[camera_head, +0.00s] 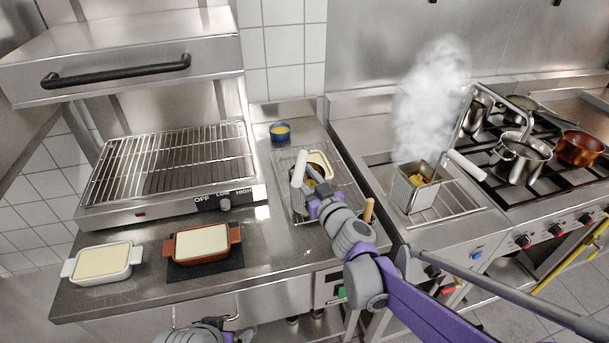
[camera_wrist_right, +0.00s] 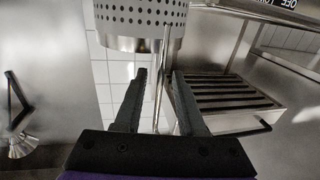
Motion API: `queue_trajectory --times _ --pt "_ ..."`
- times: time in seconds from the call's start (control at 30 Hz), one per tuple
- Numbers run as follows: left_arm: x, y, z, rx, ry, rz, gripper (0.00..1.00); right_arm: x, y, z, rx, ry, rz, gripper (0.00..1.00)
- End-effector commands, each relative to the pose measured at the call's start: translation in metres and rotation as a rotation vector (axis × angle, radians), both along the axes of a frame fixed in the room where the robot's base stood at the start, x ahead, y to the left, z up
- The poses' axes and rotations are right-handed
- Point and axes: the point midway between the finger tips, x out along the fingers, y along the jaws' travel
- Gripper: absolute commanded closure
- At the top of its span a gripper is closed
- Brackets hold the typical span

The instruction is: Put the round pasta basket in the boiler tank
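The round pasta basket shows in the right wrist view as a perforated metal cylinder (camera_wrist_right: 140,18) with a thin rod hanging beside it. In the head view a white handle (camera_head: 300,168) stands up at my right gripper (camera_head: 312,190); the basket there is mostly hidden by the gripper. In the right wrist view the two fingers of my right gripper (camera_wrist_right: 158,100) are apart, with the rod showing between them; contact cannot be told. The boiler tank (camera_head: 455,207) is at the right, steaming, with a square pasta basket (camera_head: 405,194) in its left part. My left arm shows only at the bottom edge.
A wire rack (camera_head: 345,185) lies on the counter under my right gripper, with a cream dish (camera_head: 320,163) near it. A white dish (camera_head: 103,263) and a brown dish (camera_head: 202,245) are at front left. Pots stand on the stove.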

Motion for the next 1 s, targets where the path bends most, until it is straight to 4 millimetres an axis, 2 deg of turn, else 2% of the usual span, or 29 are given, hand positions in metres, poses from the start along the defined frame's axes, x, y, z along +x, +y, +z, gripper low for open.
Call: queue_trajectory --times 0.17,0.4,0.6,0.73,1.0 --pt "0.000 0.000 -0.001 0.000 0.000 0.000 0.00 -0.015 -0.009 0.001 -0.001 -0.001 -0.001 0.61" --pt "0.000 0.000 -0.001 0.000 0.001 0.000 0.00 -0.061 -0.035 0.001 0.000 0.000 -0.002 0.61" --pt "0.000 0.000 -0.001 0.000 0.000 0.000 0.00 -0.091 -0.052 0.002 0.000 0.000 -0.001 0.61" --pt "0.000 0.000 0.000 0.000 0.000 0.000 0.00 -0.102 -0.057 0.001 0.000 0.000 -0.001 0.61" --pt "0.000 0.000 0.000 0.000 0.000 0.000 0.00 -0.107 -0.058 0.001 -0.001 0.005 0.005 0.61"
